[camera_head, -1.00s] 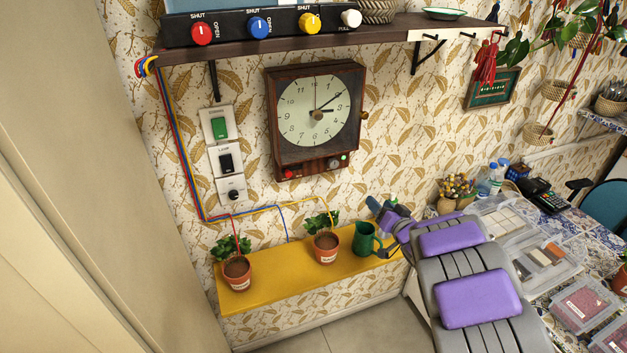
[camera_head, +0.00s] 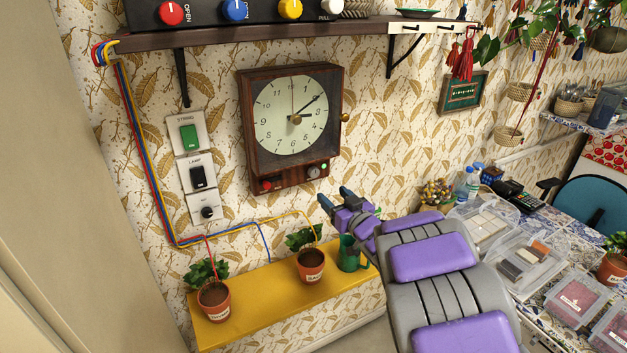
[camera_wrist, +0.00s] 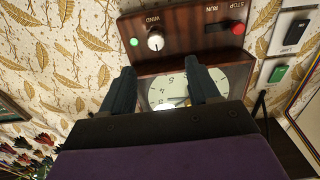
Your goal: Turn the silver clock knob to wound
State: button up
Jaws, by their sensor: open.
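The wooden wall clock (camera_head: 244,130) hangs with its round white dial facing out. Its silver knob (camera_head: 313,172) is on the lower right of the front panel, beside a small green light. In the wrist view the picture is upside down, and the silver knob (camera_wrist: 155,41) shows below a "WIND" label, with a dark line on its face. My gripper (camera_head: 335,197) is open and empty, just below and right of the clock's lower edge. In the wrist view its two fingers (camera_wrist: 160,82) are spread, with the dial between them and the knob beyond their tips.
A red switch (camera_wrist: 238,28) marked RUN and STOP shares the panel. A brass knob (camera_head: 344,117) sticks out from the clock's right side. Wall switches (camera_head: 190,138) are to the left. A yellow shelf (camera_head: 262,292) below holds potted plants and a green jug (camera_head: 350,255).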

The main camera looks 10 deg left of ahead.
send_near(315, 175)
jog(key=w, duration=0.2)
jog(key=x, duration=0.2)
jog(key=b+x, duration=0.1)
jog(key=x, duration=0.1)
jog(key=a+b+x, duration=0.1)
jog(key=x, duration=0.1)
jog(key=shift+s+a, duration=0.15)
jog(key=shift+a, duration=0.1)
jog(key=shift+w+d+r, duration=0.1)
jog(key=shift+w+d, duration=0.15)
jog(key=shift+c, duration=0.3)
jog(key=shift+a, duration=0.3)
jog(key=c, duration=0.5)
jog(key=shift+d, duration=0.1)
jog(key=c, duration=0.5)
jog(key=shift+n, duration=0.6)
